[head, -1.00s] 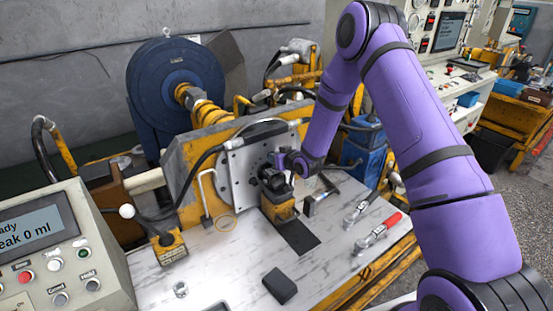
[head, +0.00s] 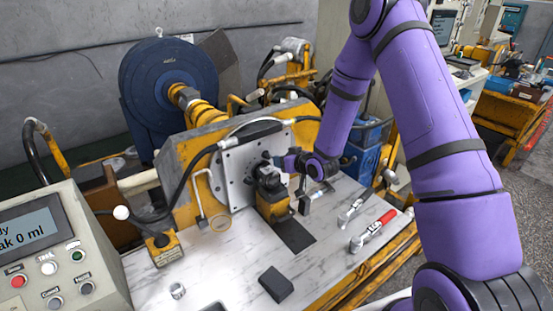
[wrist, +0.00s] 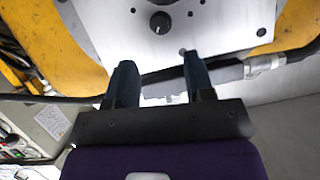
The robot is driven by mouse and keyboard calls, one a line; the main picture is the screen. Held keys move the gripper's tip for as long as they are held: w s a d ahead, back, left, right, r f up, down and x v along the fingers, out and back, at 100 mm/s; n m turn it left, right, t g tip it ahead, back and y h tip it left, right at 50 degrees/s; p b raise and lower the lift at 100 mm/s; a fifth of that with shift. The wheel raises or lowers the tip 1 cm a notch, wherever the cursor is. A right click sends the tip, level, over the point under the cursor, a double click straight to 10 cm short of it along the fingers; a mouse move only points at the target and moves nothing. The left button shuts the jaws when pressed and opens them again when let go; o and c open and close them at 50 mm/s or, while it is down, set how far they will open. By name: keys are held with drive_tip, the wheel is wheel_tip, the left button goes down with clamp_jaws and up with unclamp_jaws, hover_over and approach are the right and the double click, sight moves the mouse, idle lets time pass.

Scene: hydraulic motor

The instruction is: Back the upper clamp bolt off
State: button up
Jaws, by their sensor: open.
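The motor (head: 267,179) is a dark body in front of a grey metal plate (head: 233,180), above a yellow block (head: 273,208). My gripper (head: 284,162) is at the motor's upper right, close to the plate; I cannot tell whether it touches. In the wrist view, my gripper (wrist: 158,68) has two dark fingers spread apart with nothing between them. The plate (wrist: 225,28) lies beyond the fingertips, with a round dark part (wrist: 160,22) and several small bolts or holes. I cannot tell which one is the upper clamp bolt.
A black hose (head: 205,160) loops left of the plate, and one crosses behind the fingers in the wrist view. Red-handled (head: 374,231) and grey-handled tools lie on the bench right. A dark block (head: 276,284) lies in front. The control panel (head: 50,255) stands left.

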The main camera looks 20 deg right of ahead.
drive_tip(key=shift+v, duration=1.25)
drive_tip(key=s+d+r+g+h, duration=0.2)
drive_tip(key=s+r, duration=0.4)
drive_tip(key=r, duration=0.6)
drive_tip(key=s+d+r+g+h, duration=0.1)
drive_tip(key=s+d+r+h, duration=0.15)
drive_tip(key=s+r, duration=0.65)
drive_tip(key=s+r+m+g, duration=0.1)
drive_tip(key=s+r, duration=0.3)
drive_tip(key=s, duration=0.4)
drive_tip(key=s+a+r+g, duration=0.1)
drive_tip(key=s+r, duration=0.3)
drive_tip(key=s, duration=0.4)
drive_tip(key=s+r+m+g, duration=0.1)
drive_tip(key=s+r, duration=0.3)
drive_tip(key=s, duration=0.4)
drive_tip(key=shift+a+r+m+g, duration=0.2)
drive_tip(key=shift+m+g, duration=0.1)
drive_tip(key=shift+g, duration=0.4)
drive_tip(key=shift+w, duration=0.1)
